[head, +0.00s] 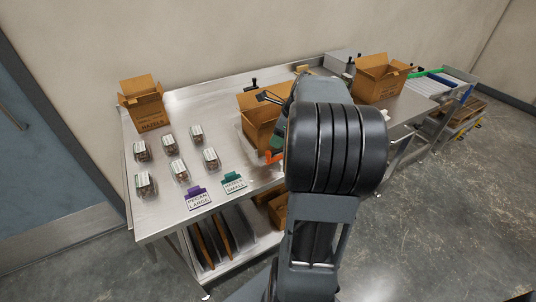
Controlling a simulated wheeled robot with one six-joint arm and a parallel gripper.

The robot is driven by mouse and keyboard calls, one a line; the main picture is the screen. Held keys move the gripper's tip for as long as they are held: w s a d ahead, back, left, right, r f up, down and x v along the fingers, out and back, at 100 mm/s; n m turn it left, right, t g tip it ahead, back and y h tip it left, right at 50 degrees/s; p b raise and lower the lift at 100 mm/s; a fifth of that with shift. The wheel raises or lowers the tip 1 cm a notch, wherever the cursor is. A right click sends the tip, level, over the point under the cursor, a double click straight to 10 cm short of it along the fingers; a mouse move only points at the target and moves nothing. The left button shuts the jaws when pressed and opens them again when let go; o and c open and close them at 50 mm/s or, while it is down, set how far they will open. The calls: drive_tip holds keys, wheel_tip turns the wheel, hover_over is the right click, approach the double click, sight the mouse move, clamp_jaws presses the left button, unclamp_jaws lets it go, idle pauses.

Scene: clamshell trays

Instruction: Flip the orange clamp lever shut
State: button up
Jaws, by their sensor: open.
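A small orange piece (273,157), which looks like the clamp lever, shows at the table's front edge just left of my arm. My arm hides part of it, so I cannot tell its angle. What looks like my gripper (268,97), dark and small, shows above the middle open carton (252,112), with its fingers apart and nothing seen between them. It is up and behind the orange piece, apart from it.
Several clear clamshell trays (179,170) with white labels stand on the steel table (220,155) at left. Purple (197,198) and green (233,182) signs stand at the front edge. Open cartons stand at back left (145,110) and right (378,85). A conveyor (450,82) is far right.

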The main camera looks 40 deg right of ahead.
sight(269, 152)
drive_tip(key=x, duration=0.8)
drive_tip(key=shift+w+f+b, duration=0.15)
drive_tip(key=shift+f+b, duration=0.15)
drive_tip(key=shift+f, duration=0.05)
drive_tip(key=shift+c, duration=0.2)
clamp_jaws()
drive_tip(key=shift+a, duration=0.1)
